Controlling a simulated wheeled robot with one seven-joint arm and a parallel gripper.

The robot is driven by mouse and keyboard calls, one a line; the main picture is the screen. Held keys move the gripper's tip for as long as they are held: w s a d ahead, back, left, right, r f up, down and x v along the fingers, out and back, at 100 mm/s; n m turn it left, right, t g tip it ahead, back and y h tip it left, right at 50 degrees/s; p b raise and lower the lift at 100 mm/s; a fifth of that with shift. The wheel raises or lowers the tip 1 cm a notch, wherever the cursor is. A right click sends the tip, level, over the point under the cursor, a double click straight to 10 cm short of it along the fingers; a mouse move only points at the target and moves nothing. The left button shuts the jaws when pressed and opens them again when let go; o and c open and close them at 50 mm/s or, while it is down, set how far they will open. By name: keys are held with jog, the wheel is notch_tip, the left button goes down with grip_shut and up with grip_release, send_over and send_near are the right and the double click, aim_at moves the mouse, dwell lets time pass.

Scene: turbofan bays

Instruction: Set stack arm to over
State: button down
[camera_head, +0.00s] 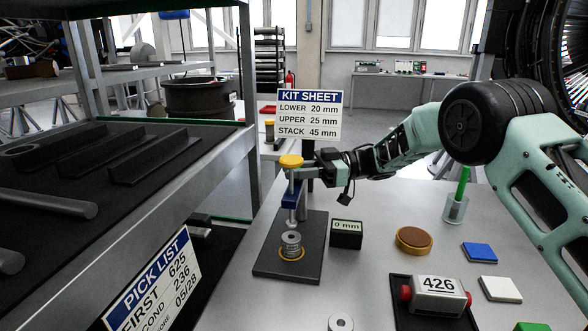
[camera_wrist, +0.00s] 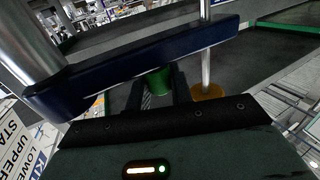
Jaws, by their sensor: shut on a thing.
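The stack arm (camera_head: 291,198) is a blue bar on a grey post, with a yellow knob (camera_head: 290,161) on top of its upright rod. In the head view the rod's lower end stands just above a small stack of grey rings (camera_head: 291,243) on a black base (camera_head: 272,262). My gripper (camera_head: 303,172) is at the stack arm, under the level of the yellow knob. In the wrist view the blue bar (camera_wrist: 150,62) crosses in front of my gripper (camera_wrist: 160,92). The jaws are shut on a green peg (camera_wrist: 158,80) at the bar, partly hidden by it.
A black readout (camera_head: 346,234) showing "0 mm" stands right of the base. A brown disc (camera_head: 413,239), a 426 box (camera_head: 437,296) and coloured blocks lie farther right. The kit sheet sign (camera_head: 309,112) stands behind. A dark shelf (camera_head: 110,160) is close on the left.

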dwell(0.4)
jog(key=c, duration=1.3)
grip_release()
jog(key=shift+o, duration=0.2)
jog(key=shift+d, duration=0.15)
jog(key=b+v, duration=0.2)
jog(key=v, duration=1.5)
jog(key=shift+w, duration=0.2)
jog(key=shift+d, duration=0.1)
